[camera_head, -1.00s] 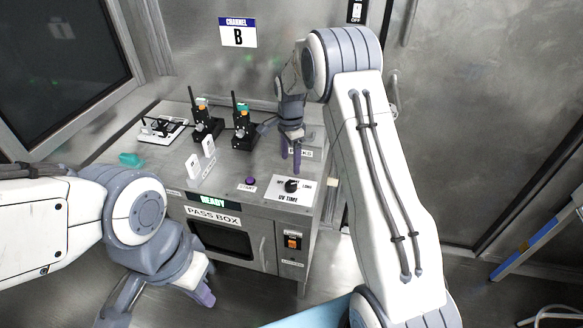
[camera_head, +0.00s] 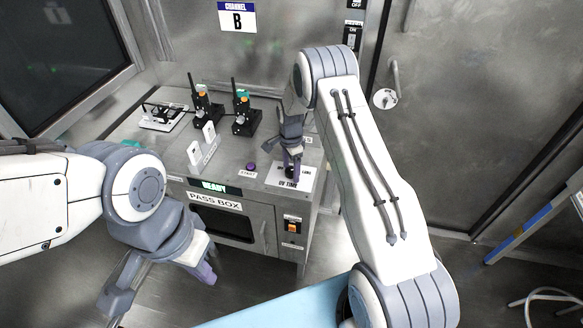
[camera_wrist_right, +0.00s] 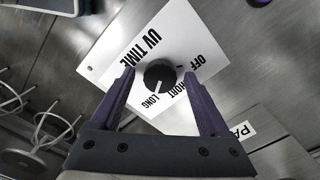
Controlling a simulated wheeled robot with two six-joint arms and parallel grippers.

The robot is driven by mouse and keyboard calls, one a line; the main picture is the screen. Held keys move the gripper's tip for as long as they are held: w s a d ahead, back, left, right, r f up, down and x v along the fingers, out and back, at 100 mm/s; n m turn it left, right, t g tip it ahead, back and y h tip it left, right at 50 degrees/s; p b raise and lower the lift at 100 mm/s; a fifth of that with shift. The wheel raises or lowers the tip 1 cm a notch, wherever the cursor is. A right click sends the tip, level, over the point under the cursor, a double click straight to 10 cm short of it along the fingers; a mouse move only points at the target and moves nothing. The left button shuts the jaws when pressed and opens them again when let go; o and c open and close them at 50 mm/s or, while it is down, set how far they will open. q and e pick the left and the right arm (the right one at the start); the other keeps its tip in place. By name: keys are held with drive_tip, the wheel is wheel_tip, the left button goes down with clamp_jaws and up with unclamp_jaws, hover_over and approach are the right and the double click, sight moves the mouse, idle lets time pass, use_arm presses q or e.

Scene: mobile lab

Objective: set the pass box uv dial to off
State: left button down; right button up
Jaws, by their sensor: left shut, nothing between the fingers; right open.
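The black round UV dial (camera_wrist_right: 160,75) sits on a white plate (camera_wrist_right: 105,62) marked UV TIME, OFF, SHORT and LONG. Its white mark points down toward LONG in the right wrist view. My right gripper (camera_wrist_right: 159,76) is open, with one purple finger on each side of the dial; whether they touch it I cannot tell. In the head view my right gripper (camera_head: 292,165) is over the plate (camera_head: 283,183) on the pass box top and mostly hides the dial. My left gripper (camera_head: 211,279) is shut and empty, low in front of the pass box (camera_head: 262,214).
A purple start button (camera_head: 251,168) is left of the plate. Two radios (camera_head: 204,118) (camera_head: 243,117) and a white upright-tabbed piece (camera_head: 203,148) stand further left. An orange switch (camera_head: 292,227) is on the box front.

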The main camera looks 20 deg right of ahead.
clamp_jaws()
